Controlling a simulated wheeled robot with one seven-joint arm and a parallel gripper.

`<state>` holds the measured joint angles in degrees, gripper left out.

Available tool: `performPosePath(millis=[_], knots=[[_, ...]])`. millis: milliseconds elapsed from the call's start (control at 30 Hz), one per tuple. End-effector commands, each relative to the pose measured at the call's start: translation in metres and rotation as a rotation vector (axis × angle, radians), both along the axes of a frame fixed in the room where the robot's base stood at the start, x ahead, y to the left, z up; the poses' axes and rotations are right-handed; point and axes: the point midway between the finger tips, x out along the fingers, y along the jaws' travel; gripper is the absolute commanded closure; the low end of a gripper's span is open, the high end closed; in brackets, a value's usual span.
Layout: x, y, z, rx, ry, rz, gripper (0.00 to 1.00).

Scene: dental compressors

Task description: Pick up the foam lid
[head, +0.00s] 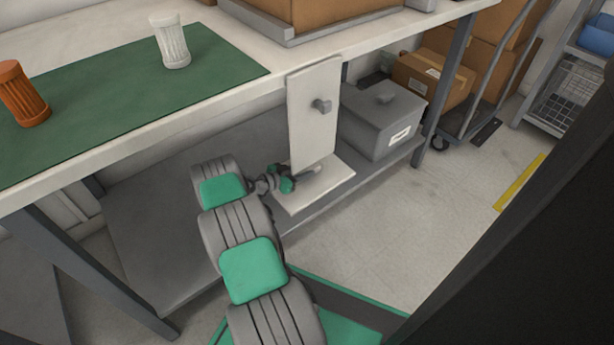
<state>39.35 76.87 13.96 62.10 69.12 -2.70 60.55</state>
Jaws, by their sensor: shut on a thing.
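A flat white panel with a grey knob, which looks like the foam lid (306,126), stands upright in front of the bench edge. My arm reaches under the bench from the bottom of the view. My gripper (305,175) is at the panel's lower end and is shut on it; the fingers are small here and the exact contact is hard to make out. A flat pale slab (318,190) lies just below the gripper, at the front of the lower shelf. I cannot tell whether the panel touches it.
A grey lidded box (378,125) stands close to the panel's right on the lower shelf (150,240). The bench top (90,30) overhangs, with an orange fluted cup (23,95) and a white one (172,42) on a green mat (110,110).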

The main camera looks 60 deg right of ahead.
Motion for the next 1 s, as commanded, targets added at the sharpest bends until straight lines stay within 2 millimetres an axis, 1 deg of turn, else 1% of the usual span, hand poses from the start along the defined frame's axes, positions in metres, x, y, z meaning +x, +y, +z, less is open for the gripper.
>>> performPosePath(millis=[33,200,467,533,567,667,800,900,1000], knots=[[0.0,0.0,0.0,0.0,0.0,0.0,0.86],[0.0,0.0,0.0,0.0,0.0,0.0,1.0],[0.0,0.0,0.0,0.0,0.0,0.0,1.0],[0.0,0.0,0.003,0.0,-0.001,0.0,1.0],[0.0,0.0,0.006,0.0,-0.001,0.0,1.0],[0.001,-0.001,0.025,-0.002,-0.002,0.0,1.0],[0.001,0.0,0.062,-0.002,-0.002,0.0,1.0],[0.0,0.0,0.084,-0.001,-0.002,-0.001,1.0],[0.0,0.0,0.097,0.0,-0.001,0.0,1.0]])
